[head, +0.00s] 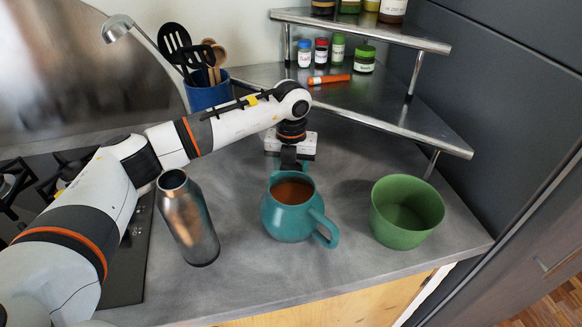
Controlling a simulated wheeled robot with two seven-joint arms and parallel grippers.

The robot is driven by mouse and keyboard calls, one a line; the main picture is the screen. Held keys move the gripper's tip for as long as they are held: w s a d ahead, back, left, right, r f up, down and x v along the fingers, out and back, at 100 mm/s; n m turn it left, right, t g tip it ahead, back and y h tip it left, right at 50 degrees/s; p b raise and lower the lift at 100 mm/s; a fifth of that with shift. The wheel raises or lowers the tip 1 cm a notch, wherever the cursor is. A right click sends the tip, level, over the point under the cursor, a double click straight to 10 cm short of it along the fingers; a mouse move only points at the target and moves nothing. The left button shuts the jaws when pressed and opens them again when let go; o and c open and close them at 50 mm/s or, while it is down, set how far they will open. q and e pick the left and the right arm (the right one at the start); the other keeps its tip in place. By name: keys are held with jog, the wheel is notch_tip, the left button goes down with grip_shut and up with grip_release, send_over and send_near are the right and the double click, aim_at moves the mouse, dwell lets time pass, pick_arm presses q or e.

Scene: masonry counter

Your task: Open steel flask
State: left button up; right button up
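The steel flask (190,222) stands on the grey counter at the left of the head view, beside my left forearm. It is a tall metal bottle with a brownish sheen, and its round top looks dark and open, with no cap that I can make out. My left gripper (290,163) points down just behind the teal jug (290,215), to the right of the flask and apart from it. Its fingers are small and partly hidden by the jug's rim, so I cannot tell their opening or whether they touch the jug. My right gripper is not in view.
The teal jug has a brown inside and a handle towards the front right. A green bowl (405,218) stands at right. A metal corner shelf (375,115) with jars and an orange-red tube rises behind. A blue utensil holder (207,97) stands at the back left.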

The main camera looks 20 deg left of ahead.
pick_arm(q)
jog(key=shift+f, duration=0.1)
jog(key=shift+f, duration=0.15)
jog(key=o, duration=1.1)
jog(key=shift+r, duration=0.2)
